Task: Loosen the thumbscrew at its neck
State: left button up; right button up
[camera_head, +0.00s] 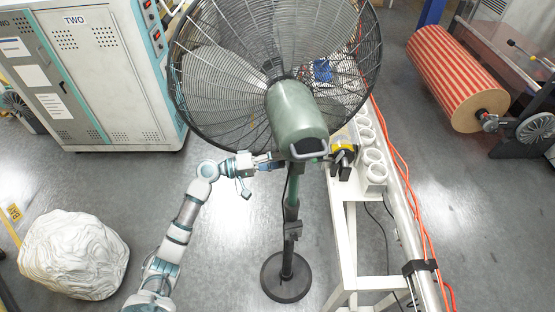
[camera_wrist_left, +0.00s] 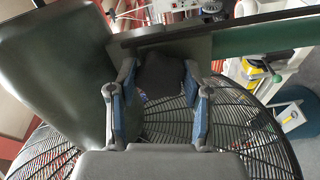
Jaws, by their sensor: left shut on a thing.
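A pedestal fan with a green motor housing (camera_head: 297,112) and a black wire cage stands upright at the centre of the head view. Its pole (camera_head: 292,205) drops to a round dark base (camera_head: 286,277). My left gripper (camera_head: 276,163) reaches in from the left to the neck just below the housing. In the left wrist view a dark thumbscrew knob (camera_wrist_left: 160,74) sits between the two blue-padded fingers, and the gripper is shut on it. In the head view the knob is hidden by the fingers and neck. My right gripper is not in view.
A white bench (camera_head: 340,215) with several white cups (camera_head: 376,170) and a yellow-and-black object (camera_head: 343,155) stands close right of the pole. A grey cabinet (camera_head: 95,75) is at back left. A wrapped white bundle (camera_head: 73,255) lies front left. A striped roll (camera_head: 455,78) is at right.

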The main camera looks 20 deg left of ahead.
pick_arm(q)
jog(key=shift+w+a, duration=0.1)
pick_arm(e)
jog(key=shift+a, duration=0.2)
pick_arm(q)
jog(key=o, duration=0.9)
jog(key=shift+o, duration=1.3)
jog(key=shift+w+a+f, duration=0.1)
jog(key=shift+w, duration=0.05)
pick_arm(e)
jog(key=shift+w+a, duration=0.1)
pick_arm(q)
jog(key=v, duration=1.2)
jog(key=shift+a+f, duration=0.15)
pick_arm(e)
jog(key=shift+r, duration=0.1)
